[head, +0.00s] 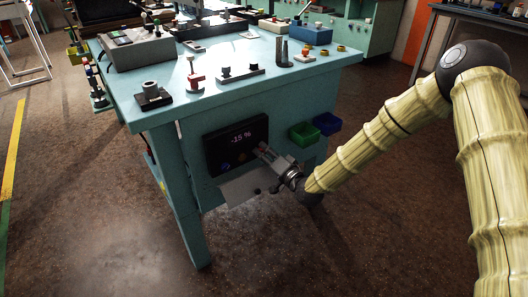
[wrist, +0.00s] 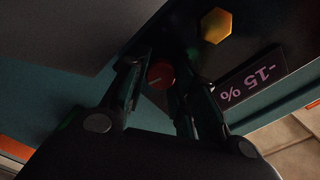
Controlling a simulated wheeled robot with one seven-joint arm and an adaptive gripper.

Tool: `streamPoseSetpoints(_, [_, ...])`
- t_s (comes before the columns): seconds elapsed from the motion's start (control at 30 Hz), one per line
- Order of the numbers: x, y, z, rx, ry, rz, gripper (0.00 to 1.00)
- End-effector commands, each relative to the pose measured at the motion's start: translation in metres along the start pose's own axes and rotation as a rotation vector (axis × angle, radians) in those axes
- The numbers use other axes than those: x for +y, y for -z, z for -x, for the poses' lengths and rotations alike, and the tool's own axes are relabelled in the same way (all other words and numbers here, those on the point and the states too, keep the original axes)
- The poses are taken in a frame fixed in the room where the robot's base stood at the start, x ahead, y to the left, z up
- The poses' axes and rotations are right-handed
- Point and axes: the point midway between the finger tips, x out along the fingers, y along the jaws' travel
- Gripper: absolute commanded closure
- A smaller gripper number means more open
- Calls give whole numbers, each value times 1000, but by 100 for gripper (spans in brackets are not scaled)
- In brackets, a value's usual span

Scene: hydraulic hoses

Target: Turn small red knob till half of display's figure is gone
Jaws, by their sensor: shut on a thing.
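A dark control panel (head: 216,142) is on the side of the teal workbench, and its display (head: 241,136) reads "-15 %". The same display figure shows rotated in the wrist view (wrist: 248,84). The small red knob (wrist: 161,75) sits between the two fingers in the wrist view, with a light mark on its face. My gripper (head: 262,151) reaches the panel's right part from the lower right and is shut on the knob; its fingertips also show in the wrist view (wrist: 159,62). In the head view the gripper hides the red knob.
A yellow hexagonal knob (wrist: 216,25) is beside the fingers. A blue knob (head: 226,166) is at the panel's lower left. A green bin (head: 304,132) and a blue bin (head: 327,123) hang right of the panel. A grey plate (head: 246,187) is below it. The floor in front is clear.

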Motion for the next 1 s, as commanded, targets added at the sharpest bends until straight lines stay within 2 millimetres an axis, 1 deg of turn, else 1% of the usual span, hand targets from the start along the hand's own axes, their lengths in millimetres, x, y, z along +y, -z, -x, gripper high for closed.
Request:
streamPoseSetpoints(0.03, [1, 2, 0, 5, -1, -37, 97])
streamPoseSetpoints(0.2, [2, 2, 0, 3, -1, -150, 97])
streamPoseSetpoints(0.4, [2, 2, 0, 3, -1, -238, 97])
streamPoseSetpoints(0.63, [2, 1, 0, 2, -1, -284, 97])
streamPoseSetpoints(1.0, [2, 0, 0, 1, -1, -290, 97])
